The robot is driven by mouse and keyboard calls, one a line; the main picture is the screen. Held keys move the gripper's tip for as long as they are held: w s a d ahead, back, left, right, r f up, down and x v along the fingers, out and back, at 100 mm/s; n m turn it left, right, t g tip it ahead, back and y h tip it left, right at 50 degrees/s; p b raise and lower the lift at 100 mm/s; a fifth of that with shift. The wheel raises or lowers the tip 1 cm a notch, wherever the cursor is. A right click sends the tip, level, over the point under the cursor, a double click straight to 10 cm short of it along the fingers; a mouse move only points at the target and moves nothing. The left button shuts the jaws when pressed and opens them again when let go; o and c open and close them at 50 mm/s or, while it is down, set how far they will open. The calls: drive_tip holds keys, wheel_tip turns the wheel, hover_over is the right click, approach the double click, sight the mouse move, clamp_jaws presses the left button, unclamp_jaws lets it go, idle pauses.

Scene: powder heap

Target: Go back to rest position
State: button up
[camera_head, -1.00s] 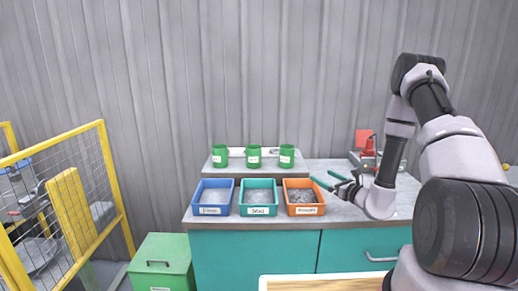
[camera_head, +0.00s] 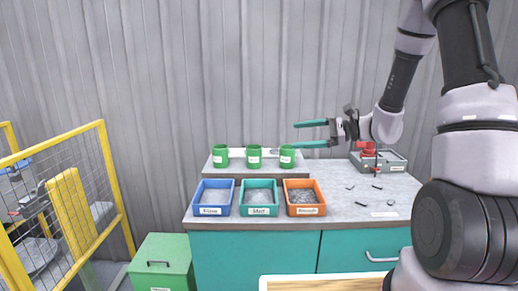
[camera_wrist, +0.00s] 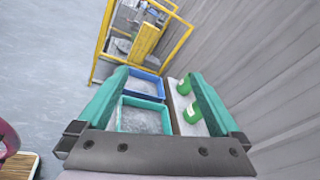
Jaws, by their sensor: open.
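My gripper (camera_head: 312,134) is open and empty, with its two teal fingers pointing left. In the head view it is in the air above the right part of the worktop, in front of the wall. In the wrist view its fingers (camera_wrist: 160,95) stand wide apart with nothing between them at the tips. Beyond them show a blue tray (camera_wrist: 143,84), a teal tray (camera_wrist: 143,117) and green cups (camera_wrist: 192,113). The orange tray is not seen in the wrist view.
Blue (camera_head: 213,211), teal (camera_head: 259,211) and orange (camera_head: 304,210) trays of grey powder line the worktop (camera_head: 345,211). Three green cups (camera_head: 253,157) stand on a raised shelf behind. A red-and-grey device (camera_head: 368,152) and small loose parts lie right. A yellow fence (camera_head: 110,180) stands left.

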drive_tip(key=s+d+r+n+g+h, duration=0.1)
drive_tip(key=s+r+n+g+h, duration=0.1)
drive_tip(key=s+r+n+h, duration=0.3)
drive_tip(key=s+r+n+g+h, duration=0.1)
drive_tip(key=s+r+n, duration=0.1)
drive_tip(key=s, duration=0.6)
drive_tip(key=s+d+r+n+t+h, duration=0.4)
drive_tip(key=s+d+r+t+h, duration=0.2)
drive_tip(key=d, duration=0.4)
drive_tip(key=shift+s+d+r+n+h, duration=0.3)
drive_tip(key=shift+s+r+h, duration=0.4)
drive_tip(key=shift+r, duration=0.15)
